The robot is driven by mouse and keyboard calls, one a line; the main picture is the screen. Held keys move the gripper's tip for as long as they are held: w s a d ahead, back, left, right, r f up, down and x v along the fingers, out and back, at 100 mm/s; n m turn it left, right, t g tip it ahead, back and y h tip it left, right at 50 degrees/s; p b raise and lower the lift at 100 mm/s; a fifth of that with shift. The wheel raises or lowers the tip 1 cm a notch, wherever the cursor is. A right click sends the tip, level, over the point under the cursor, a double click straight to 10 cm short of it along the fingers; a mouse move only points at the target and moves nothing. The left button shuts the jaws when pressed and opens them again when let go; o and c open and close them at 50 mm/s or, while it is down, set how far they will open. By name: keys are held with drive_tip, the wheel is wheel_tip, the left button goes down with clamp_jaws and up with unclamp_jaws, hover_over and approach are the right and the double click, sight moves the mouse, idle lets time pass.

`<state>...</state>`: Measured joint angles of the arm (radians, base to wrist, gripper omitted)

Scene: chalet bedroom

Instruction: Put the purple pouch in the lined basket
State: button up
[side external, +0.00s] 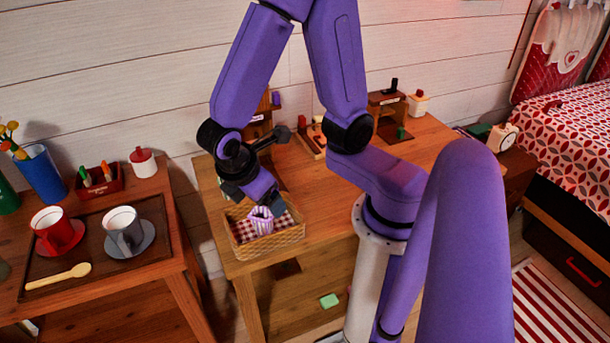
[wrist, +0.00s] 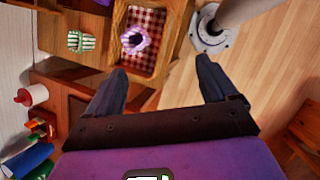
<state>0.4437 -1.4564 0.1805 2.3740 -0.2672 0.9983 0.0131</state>
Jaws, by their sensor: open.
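The purple pouch (side external: 261,221), striped purple and white, stands inside the lined basket (side external: 268,245) at the front left of the wooden desk. In the wrist view the pouch (wrist: 134,40) sits on the red-and-white checked lining within the walls of the basket (wrist: 166,49). My gripper (side external: 258,198) is close above the basket in the side view, partly overlapping the pouch's top. In the wrist view my gripper (wrist: 162,65) is open, its fingers spread wide with nothing between them.
A green striped pouch (wrist: 82,41) lies left of the basket in the wrist view. A side table at left holds a tray (side external: 78,268) with a red cup (side external: 55,230) and a grey cup (side external: 123,228). A wooden stand (side external: 388,110) is at the desk's back.

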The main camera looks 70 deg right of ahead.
drive_tip(key=s+d+r+m+y, duration=0.1)
drive_tip(key=s+r+y, duration=0.4)
drive_tip(key=s, duration=0.3)
drive_tip(key=shift+s+d+r+y, duration=0.25)
drive_tip(key=shift+s+r+y, duration=0.05)
drive_tip(key=shift+s+r, duration=0.1)
idle(0.8)
